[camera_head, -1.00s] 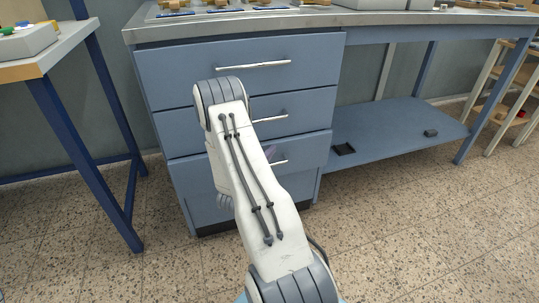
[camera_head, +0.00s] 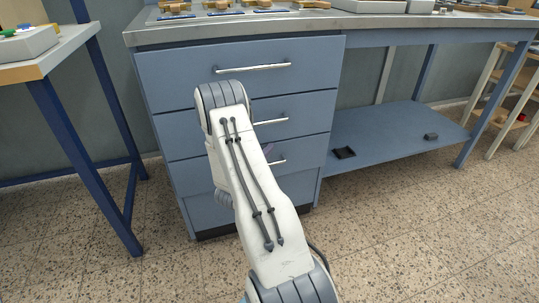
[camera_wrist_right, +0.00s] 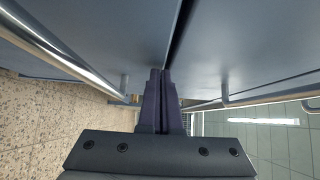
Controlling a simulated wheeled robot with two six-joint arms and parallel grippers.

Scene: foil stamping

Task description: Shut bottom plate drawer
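The drawer unit has blue-grey fronts with silver bar handles. The lowest handled drawer (camera_head: 307,154) is partly hidden behind my right arm. Its front looks about flush with the drawers above, though a slight gap cannot be ruled out. My right gripper is mostly hidden behind its arm in the head view. In the right wrist view its dark fingers (camera_wrist_right: 160,72) are together and empty, pointing at the seam between two drawer fronts, with tips at or very near them; contact cannot be told. My left gripper is not in view.
The top drawer (camera_head: 180,75) and second drawer (camera_head: 320,108) look closed. A low blue shelf (camera_head: 385,128) is right of the unit, under the worktop (camera_head: 400,22). A blue-legged table (camera_head: 60,55) stands at left. The tiled floor in front is clear.

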